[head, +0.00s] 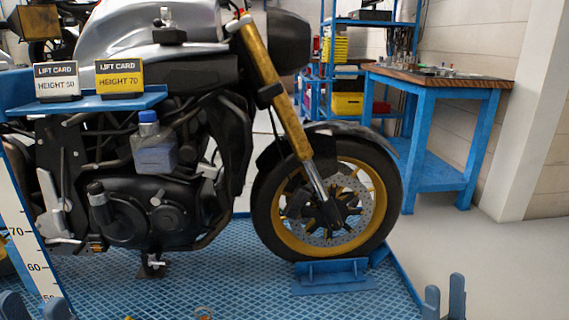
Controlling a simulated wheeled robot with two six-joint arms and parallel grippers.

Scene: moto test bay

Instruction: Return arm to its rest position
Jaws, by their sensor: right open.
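My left gripper (36,307) shows at the bottom left corner, its two blue fingertips apart with nothing seen between them. My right gripper (445,302) shows at the bottom right, its blue fingers upright, apart and empty. Both arms behind the fingertips are out of the frame. Neither gripper appears to touch the motorcycle (150,210), which stands on a blue textured lift platform (200,280).
A blue shelf (130,102) on the left bears a white card (56,82) and a yellow card (119,78). A blue-capped bottle (153,145) sits by the engine. A height scale (28,245) stands left. A workbench (430,130) is behind; floor at right is clear.

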